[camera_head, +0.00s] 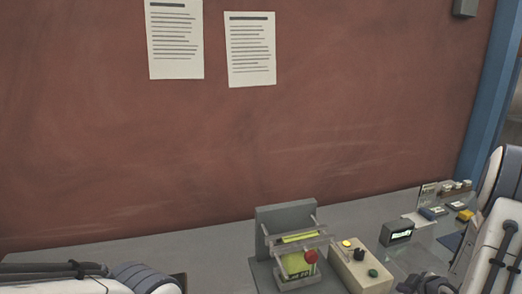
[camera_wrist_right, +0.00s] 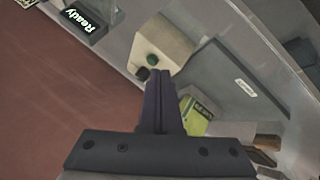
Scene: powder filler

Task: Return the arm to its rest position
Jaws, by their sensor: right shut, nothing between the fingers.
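My right gripper shows in the right wrist view (camera_wrist_right: 161,76) with its two dark fingers pressed together and nothing between them. In the head view my right arm comes in at the right edge, with a dark part of the gripper (camera_head: 420,286) low in the picture. The powder filler (camera_head: 288,222) stands on the bench at lower centre, with a yellow-green pack and a red knob (camera_head: 311,257). The fingers look apart from it. My left arm shows at the lower left; its gripper is out of view.
A beige control box (camera_head: 352,268) with yellow, black and green buttons stands right of the filler. A small display (camera_head: 396,233) reads "Ready". Small blue and yellow items (camera_head: 466,215) lie farther right. The bench left of the filler (camera_head: 180,245) is clear.

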